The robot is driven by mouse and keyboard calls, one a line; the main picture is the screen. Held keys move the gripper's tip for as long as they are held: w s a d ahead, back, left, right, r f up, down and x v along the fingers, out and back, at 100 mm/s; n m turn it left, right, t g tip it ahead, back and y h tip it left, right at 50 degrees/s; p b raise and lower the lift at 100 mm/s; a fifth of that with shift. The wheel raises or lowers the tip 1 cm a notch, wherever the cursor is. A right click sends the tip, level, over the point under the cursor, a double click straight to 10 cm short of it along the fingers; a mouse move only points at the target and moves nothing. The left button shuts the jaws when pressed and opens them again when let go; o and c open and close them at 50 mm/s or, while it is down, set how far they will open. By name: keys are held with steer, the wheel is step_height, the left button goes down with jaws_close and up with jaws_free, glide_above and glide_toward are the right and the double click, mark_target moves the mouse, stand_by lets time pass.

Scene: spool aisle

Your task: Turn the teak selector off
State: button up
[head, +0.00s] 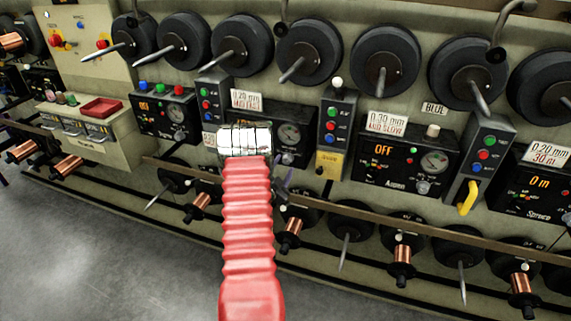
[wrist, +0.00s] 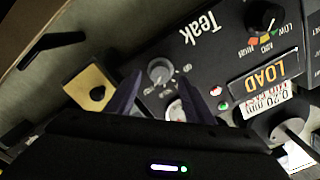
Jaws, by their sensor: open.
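The black Teak panel (wrist: 215,62) fills the middle of the wrist view, its name upside down. Its display (wrist: 264,74) reads LOAD in amber. A grey round selector knob (wrist: 161,71) with small marks around it sits on the panel. My gripper (wrist: 162,77) is open, its two dark fingers on either side of the knob in the picture. I cannot tell whether they touch it or which mark it points to. In the head view my red-sleeved arm covers much of the panel (head: 268,121) behind it, and my fingertips are not clear.
A yellow plate with a black knob (wrist: 92,92) lies left of the fingers. In the head view, the Aspen panel (head: 405,160) to the right shows OFF. Button boxes (head: 338,118) stand out between panels. Large black spools (head: 308,50) with rods project above; copper spools (head: 290,232) hang below.

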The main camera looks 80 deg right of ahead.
mark_target(287, 159)
steer(key=shift+s+d, duration=0.1)
steer(key=shift+d, duration=1.35)
steer(key=shift+c, duration=0.6)
steer(key=c, duration=0.9)
